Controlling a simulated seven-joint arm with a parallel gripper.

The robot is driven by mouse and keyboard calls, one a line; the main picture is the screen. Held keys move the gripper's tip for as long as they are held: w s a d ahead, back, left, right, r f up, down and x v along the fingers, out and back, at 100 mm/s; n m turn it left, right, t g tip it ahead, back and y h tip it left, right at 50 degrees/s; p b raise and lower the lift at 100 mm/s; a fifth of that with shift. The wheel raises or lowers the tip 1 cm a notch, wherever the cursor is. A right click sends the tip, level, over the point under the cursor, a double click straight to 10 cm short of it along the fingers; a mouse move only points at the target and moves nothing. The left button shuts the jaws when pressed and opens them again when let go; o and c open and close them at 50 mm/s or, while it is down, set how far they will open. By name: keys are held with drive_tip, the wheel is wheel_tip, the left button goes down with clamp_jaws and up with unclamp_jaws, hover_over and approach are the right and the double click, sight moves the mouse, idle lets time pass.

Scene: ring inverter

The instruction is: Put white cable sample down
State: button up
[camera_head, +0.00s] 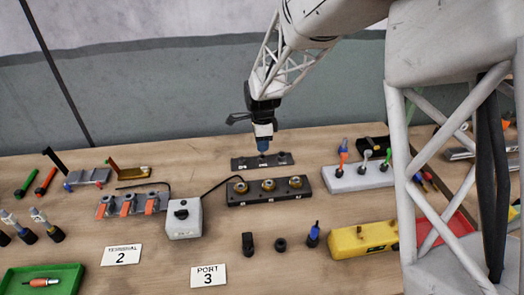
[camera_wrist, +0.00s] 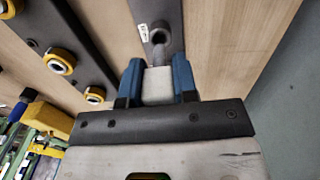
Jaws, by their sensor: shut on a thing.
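My gripper (camera_head: 263,144) is over the dark rack strip (camera_head: 241,164) at the back middle of the table, pointing down. In the wrist view, its blue fingers (camera_wrist: 158,82) are shut on the white cable sample (camera_wrist: 158,84), a pale block with a grey round end. That end points at a round hole in the dark strip (camera_wrist: 172,14). I cannot tell whether the end is in the hole or just above it. In the head view the sample is mostly hidden by the fingers.
A dark block with several brass rings (camera_head: 268,191) lies just in front of the strip. A pale block with upright connectors (camera_head: 357,177) stands to the right. A grey switch box (camera_head: 184,219) and yellow block (camera_head: 364,238) are nearer. Bare wood surrounds the strip's left end.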

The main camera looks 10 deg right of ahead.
drive_tip(key=shift+f, duration=1.9)
drive_tip(key=o, duration=0.9)
drive_tip(key=shift+f, duration=0.1)
wheel_tip(320, 180, up, 12)
drive_tip(key=shift+f, duration=0.15)
drive_tip(key=shift+r, duration=0.3)
